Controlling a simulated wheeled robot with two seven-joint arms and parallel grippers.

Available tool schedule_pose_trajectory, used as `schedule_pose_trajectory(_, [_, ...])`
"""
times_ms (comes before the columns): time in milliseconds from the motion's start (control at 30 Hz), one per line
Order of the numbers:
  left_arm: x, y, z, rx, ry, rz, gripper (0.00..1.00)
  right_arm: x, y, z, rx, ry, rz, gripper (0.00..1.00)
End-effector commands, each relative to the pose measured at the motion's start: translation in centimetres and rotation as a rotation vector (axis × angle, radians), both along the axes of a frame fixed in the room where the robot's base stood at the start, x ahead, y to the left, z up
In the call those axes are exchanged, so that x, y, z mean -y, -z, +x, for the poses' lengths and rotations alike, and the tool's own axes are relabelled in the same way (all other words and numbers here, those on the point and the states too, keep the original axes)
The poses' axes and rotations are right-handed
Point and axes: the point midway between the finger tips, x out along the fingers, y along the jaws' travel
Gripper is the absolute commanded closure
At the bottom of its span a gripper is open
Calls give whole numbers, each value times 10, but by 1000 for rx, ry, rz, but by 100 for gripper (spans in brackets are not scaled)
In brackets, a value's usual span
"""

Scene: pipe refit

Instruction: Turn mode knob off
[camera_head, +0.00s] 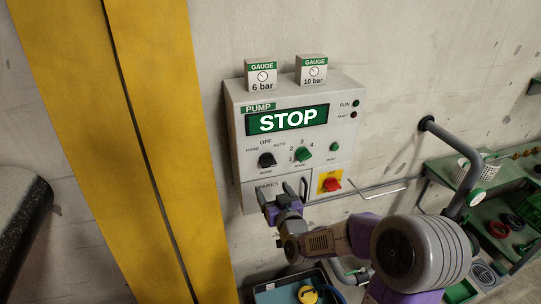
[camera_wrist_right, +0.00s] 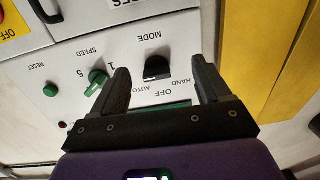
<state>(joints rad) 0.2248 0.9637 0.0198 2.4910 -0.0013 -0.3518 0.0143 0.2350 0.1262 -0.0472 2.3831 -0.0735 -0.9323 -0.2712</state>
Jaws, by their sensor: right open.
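The black mode knob (camera_head: 266,160) is at the lower left of the grey pump panel (camera_head: 236,130), with HAND, OFF and AUTO lettered around it. I cannot tell which label it points to. In the right wrist view the knob (camera_wrist_right: 157,70) appears between my fingers, with the panel upside down. My right gripper (camera_head: 283,203) is open and empty, just below the knob in the head view. Its two dark fingers (camera_wrist_right: 160,72) also show in the wrist view; contact with the knob is not visible. My left gripper is not in view.
A green speed knob (camera_head: 303,155) is right of the mode knob. A red switch on yellow (camera_head: 331,183) is lower right. Two gauge boxes (camera_head: 262,75) (camera_head: 311,69) stand on top. A yellow column (camera_head: 150,130) is left; a green bench (camera_head: 490,215) is right.

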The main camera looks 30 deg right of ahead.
Motion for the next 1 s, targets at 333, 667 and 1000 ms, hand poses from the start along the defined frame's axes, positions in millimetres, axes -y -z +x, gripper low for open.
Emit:
schedule_pose_trajectory(333, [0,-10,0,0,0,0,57,18,-38,23,78,29,-41,23])
schedule_pose_trajectory(667, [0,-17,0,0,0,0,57,28,-37,64,78,28,-39,23])
schedule_pose_trajectory(1000, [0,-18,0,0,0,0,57,29,-37,69,76,27,-39,23])
